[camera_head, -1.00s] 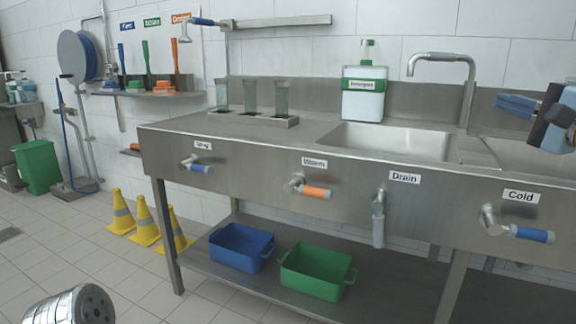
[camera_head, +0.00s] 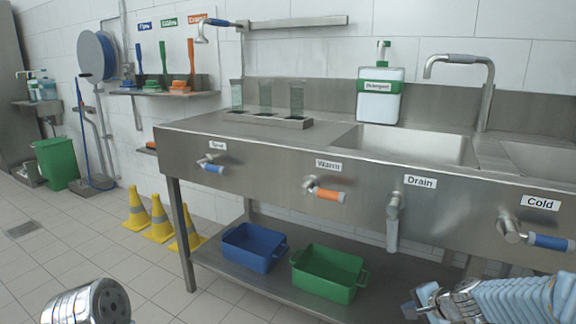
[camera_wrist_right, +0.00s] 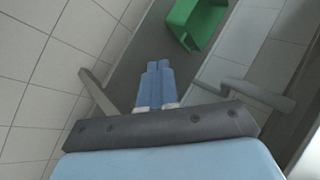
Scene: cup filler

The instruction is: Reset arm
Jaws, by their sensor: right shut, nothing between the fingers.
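My right gripper (camera_head: 411,309) is low at the right of the head view, in front of the counter and below the Drain and Cold valves. Its arm comes in from the bottom right corner. In the right wrist view its two blue fingers (camera_wrist_right: 155,78) lie side by side, shut and empty. They point toward the floor area by the lower shelf, apart from anything. A metal joint (camera_head: 88,303) of my left arm shows at the bottom left. My left gripper is not in the picture.
The steel counter (camera_head: 270,150) carries valves on its front, a sink and a detergent bottle (camera_head: 379,95). A blue bin (camera_head: 254,246) and a green bin (camera_head: 329,272) sit on the lower shelf. Yellow cones (camera_head: 159,220) stand left of it. Floor at left is clear.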

